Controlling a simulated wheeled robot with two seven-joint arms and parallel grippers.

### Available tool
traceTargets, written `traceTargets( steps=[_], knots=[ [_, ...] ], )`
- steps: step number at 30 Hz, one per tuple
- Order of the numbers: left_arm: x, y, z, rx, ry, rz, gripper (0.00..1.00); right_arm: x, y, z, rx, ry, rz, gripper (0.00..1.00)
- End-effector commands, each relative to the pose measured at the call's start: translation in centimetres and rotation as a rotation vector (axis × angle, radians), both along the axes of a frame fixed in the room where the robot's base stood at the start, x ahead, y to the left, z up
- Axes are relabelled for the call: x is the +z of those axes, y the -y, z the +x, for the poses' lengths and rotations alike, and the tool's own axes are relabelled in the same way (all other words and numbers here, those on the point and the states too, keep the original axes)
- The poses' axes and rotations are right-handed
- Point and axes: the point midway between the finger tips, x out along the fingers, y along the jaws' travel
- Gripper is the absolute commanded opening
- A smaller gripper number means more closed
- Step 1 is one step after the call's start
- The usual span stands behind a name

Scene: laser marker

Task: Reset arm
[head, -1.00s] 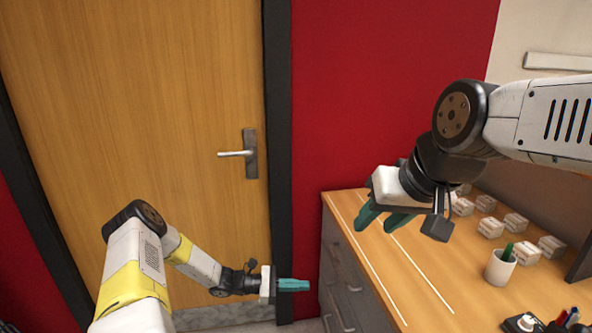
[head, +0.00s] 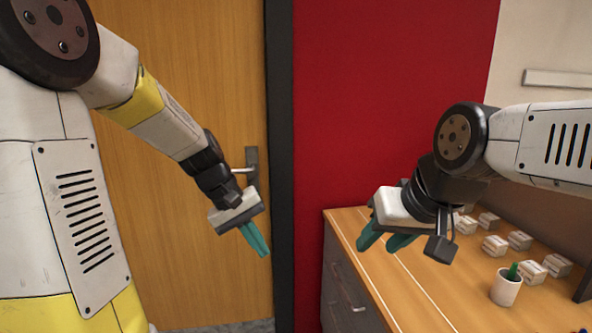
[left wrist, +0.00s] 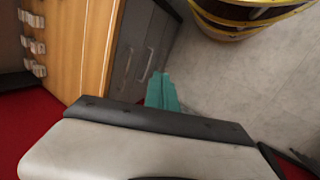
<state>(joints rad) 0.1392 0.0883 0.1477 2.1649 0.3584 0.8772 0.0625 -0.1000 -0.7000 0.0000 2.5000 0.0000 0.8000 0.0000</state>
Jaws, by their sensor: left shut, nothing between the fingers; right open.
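My left gripper (head: 256,240) has teal fingers pressed together with nothing between them. It hangs in the air in front of the wooden door, pointing down and slightly right. Its shut fingers also show in the left wrist view (left wrist: 161,92), above the floor beside the cabinet drawers. My right gripper (head: 382,243) is open and empty, its two teal fingers apart, pointing down-left above the left part of the wooden desk top (head: 425,290).
The door (head: 200,60) has a metal handle (head: 251,165) partly behind my left arm. Several small white boxes (head: 495,245) and a white cup (head: 506,288) with a green item stand on the desk. A yellow-banded round object (left wrist: 245,18) stands on the grey floor (left wrist: 250,75).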

Motion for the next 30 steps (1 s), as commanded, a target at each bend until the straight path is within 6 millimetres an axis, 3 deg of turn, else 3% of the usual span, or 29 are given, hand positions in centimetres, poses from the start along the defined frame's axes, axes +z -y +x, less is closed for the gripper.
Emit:
traceTargets(
  steps=[1,6,12,19,30],
  knots=[
    [1.6,-0.5,-1.1,-0.022,0.058,0.035,0.0,0.0,0.0,0.0,0.0,0.0,0.0,0.4],
    [5.4,-2.2,-4.8,-0.09,0.228,0.144,0.0,0.0,0.0,0.0,0.0,0.0,0.0,0.4],
    [8.6,-4.3,-9.2,-0.154,0.422,0.252,0.0,0.0,0.0,0.0,0.0,0.0,0.0,0.4],
    [9.9,-5.8,-12.3,-0.194,0.564,0.319,0.0,0.0,0.0,0.0,0.0,0.0,0.0,0.4],
    [10.1,-6.1,-12.9,-0.202,0.593,0.334,0.0,0.0,0.0,0.0,0.0,0.0,0.0,0.4]
  ],
)
